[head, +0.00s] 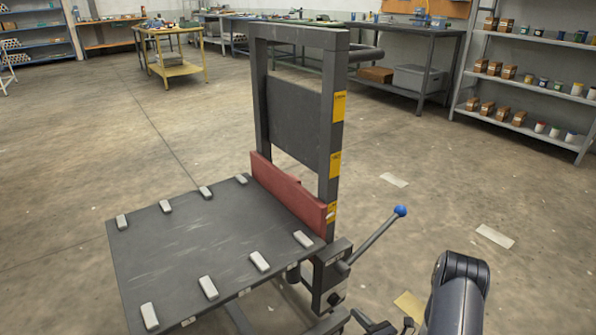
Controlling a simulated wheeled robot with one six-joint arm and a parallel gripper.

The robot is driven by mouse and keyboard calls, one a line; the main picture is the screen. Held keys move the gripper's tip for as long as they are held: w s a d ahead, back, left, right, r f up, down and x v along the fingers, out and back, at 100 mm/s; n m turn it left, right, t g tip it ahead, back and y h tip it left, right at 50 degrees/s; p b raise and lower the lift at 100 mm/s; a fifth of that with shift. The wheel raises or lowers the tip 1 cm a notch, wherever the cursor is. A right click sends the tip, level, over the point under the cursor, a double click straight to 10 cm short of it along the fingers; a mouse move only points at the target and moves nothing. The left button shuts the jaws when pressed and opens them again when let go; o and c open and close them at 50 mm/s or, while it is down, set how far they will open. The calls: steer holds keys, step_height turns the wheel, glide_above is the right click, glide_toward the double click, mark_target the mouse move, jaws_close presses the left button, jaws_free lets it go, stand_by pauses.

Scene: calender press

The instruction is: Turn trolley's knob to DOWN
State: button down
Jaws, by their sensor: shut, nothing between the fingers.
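The trolley is a dark grey lift frame with a flat platform (200,235) and a red bar (290,195) across the platform's back edge. A lever with a blue ball end (400,211) sticks out to the right from a dark control box (331,270) on the post. A small dark knob (335,298) seems to sit low on this box; its pointer and labels are too small to read. My gripper (362,318) shows only in part at the bottom edge, dark and closed, right of and below the box, apart from the knob. My arm rises at the lower right.
Several light grey pads (261,261) line the platform's sides. A shelf rack (530,85) with boxes and jars stands at the right, a grey workbench (410,65) at the back, and a yellow table (172,60) at the back left. The floor around the trolley is open.

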mark_target(334, 301)
steer(key=shift+b+x, duration=0.7)
steer(key=shift+x, duration=2.75)
